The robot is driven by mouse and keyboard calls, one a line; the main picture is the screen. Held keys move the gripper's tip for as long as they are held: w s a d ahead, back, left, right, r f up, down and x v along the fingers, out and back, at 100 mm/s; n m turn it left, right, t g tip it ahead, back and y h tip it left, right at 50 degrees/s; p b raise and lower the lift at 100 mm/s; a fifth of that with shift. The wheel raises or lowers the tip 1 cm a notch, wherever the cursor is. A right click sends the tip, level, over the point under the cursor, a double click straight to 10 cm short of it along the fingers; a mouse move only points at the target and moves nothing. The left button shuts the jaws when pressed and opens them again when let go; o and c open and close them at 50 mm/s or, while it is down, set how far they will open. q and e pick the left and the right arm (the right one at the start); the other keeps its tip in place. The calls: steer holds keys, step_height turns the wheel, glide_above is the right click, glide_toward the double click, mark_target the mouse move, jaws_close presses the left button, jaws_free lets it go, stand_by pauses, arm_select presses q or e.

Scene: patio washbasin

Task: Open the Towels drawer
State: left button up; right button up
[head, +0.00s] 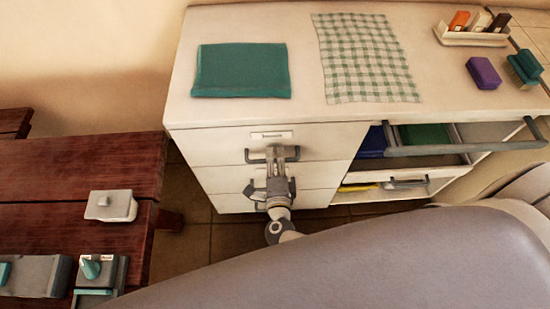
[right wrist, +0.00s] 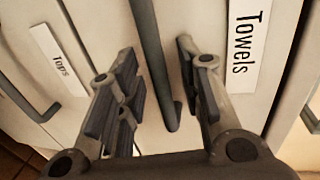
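The Towels drawer (right wrist: 285,75) is in the white cabinet and looks shut. Its label, "Towels", is readable in the right wrist view. In the head view it appears to be the middle drawer (head: 220,180) of the left stack, partly hidden by my right gripper. Its dark bar handle (right wrist: 150,60) lies between the fingers of my right gripper (right wrist: 158,95). The fingers are apart, one on each side of the handle, with gaps visible. In the head view, my right gripper (head: 272,182) is at the drawer fronts. My left gripper is not in view.
A "Tops" drawer label (right wrist: 58,60) is on the neighbouring front. An open drawer (head: 430,150) juts out at right, with a partly open one (head: 405,184) below. A green folded cloth (head: 240,70) and checked cloth (head: 365,60) lie on top. A wooden bench (head: 75,160) stands left.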

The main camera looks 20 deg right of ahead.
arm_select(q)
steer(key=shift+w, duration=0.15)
arm_select(e)
steer(key=shift+w, duration=0.2)
steer(key=shift+c, duration=0.4)
jaws_close()
steer(key=shift+s+f, duration=0.1)
